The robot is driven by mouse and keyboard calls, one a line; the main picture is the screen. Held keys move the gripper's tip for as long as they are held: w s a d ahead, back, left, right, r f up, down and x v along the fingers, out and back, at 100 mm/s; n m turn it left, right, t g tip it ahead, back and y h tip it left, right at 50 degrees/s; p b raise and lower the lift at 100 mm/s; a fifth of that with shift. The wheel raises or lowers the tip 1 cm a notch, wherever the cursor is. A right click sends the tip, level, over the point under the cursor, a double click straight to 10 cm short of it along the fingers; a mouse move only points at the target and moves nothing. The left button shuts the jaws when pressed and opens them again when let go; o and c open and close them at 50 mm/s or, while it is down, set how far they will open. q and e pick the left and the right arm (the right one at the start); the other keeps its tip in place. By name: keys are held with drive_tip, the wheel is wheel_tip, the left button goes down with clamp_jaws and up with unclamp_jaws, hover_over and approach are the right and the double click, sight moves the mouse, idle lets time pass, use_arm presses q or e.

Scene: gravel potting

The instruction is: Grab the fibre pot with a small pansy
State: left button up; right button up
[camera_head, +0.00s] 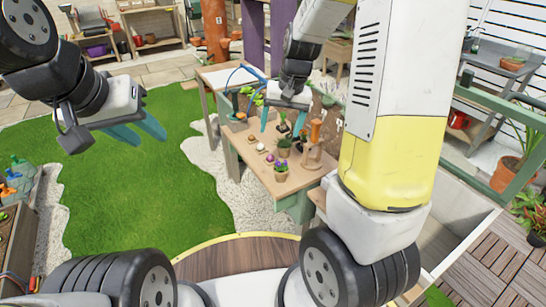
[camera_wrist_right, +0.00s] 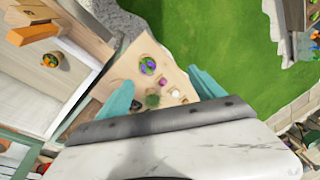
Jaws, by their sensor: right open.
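The small pansy (camera_head: 281,163), with purple flowers and green leaves, stands in a small pot (camera_head: 281,175) near the front edge of the wooden table. In the right wrist view the pansy (camera_wrist_right: 147,65) lies beyond and between the fingertips. My right gripper (camera_head: 283,123) is open and empty over the back part of the table, apart from the pansy pot. Its teal fingers (camera_wrist_right: 162,77) are spread in the right wrist view. My left gripper (camera_head: 150,141) is open and empty above the grass, away from the table.
Other plants, including a dark green one (camera_head: 284,146), and small items stand close together behind the pansy on the table (camera_head: 253,171). An orange-handled thing (camera_head: 315,131) stands to the right. The lawn (camera_head: 150,200) is clear.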

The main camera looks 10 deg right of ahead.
drive_tip(key=g+h, duration=0.2)
hover_over(281, 168)
drive_tip(key=w, duration=0.1)
drive_tip(key=shift+m, duration=0.3)
wheel_tip(281, 168, down, 14)
drive_tip(key=shift+w+r, duration=0.1)
drive_tip(key=shift+r, duration=0.15)
drive_tip(key=f, duration=0.8)
drive_tip(key=shift+s+d+f, duration=0.1)
drive_tip(key=shift+s+f, duration=0.05)
drive_tip(key=shift+s, duration=0.05)
drive_tip(key=c, duration=1.5)
